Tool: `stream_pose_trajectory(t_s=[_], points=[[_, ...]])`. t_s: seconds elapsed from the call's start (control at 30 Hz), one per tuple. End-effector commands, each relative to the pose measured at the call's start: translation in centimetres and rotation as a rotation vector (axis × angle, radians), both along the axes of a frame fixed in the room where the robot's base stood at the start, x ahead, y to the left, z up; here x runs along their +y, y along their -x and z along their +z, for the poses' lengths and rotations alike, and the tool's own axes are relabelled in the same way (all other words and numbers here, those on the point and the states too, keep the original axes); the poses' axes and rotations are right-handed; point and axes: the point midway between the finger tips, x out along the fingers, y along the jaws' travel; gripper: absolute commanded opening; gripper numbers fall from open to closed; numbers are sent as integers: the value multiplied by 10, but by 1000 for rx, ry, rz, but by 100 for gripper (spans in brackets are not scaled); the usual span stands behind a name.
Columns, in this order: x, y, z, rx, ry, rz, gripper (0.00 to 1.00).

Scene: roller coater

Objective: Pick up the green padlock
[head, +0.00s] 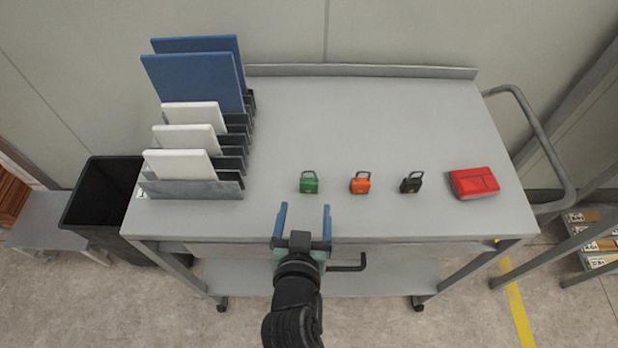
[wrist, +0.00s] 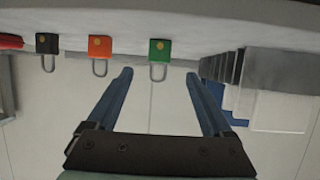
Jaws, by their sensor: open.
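The green padlock (head: 309,183) lies on the grey cart top (head: 350,120), near its front edge, with its shackle toward the back. It also shows in the wrist view (wrist: 159,50), upside down, between and beyond my finger tips. My gripper (head: 304,207) has two blue fingers spread apart with nothing between them. In the head view it is just in front of the green padlock, over the cart's front edge, and not touching it. In the wrist view my gripper (wrist: 160,75) shows both fingers wide apart.
An orange padlock (head: 360,183), a black padlock (head: 411,183) and a red box (head: 474,183) sit in a row to the right. A dark rack (head: 195,189) with white and blue panels stands at the left. The cart top behind the padlocks is clear.

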Motion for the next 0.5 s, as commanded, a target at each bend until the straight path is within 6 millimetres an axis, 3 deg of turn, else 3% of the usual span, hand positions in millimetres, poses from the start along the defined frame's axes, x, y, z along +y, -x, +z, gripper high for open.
stream_pose_trajectory(t_s=[0.2,0.5], points=[[-2,-32,-12,-1,-1,1,85],[-3,-48,-18,-1,-1,1,85]])
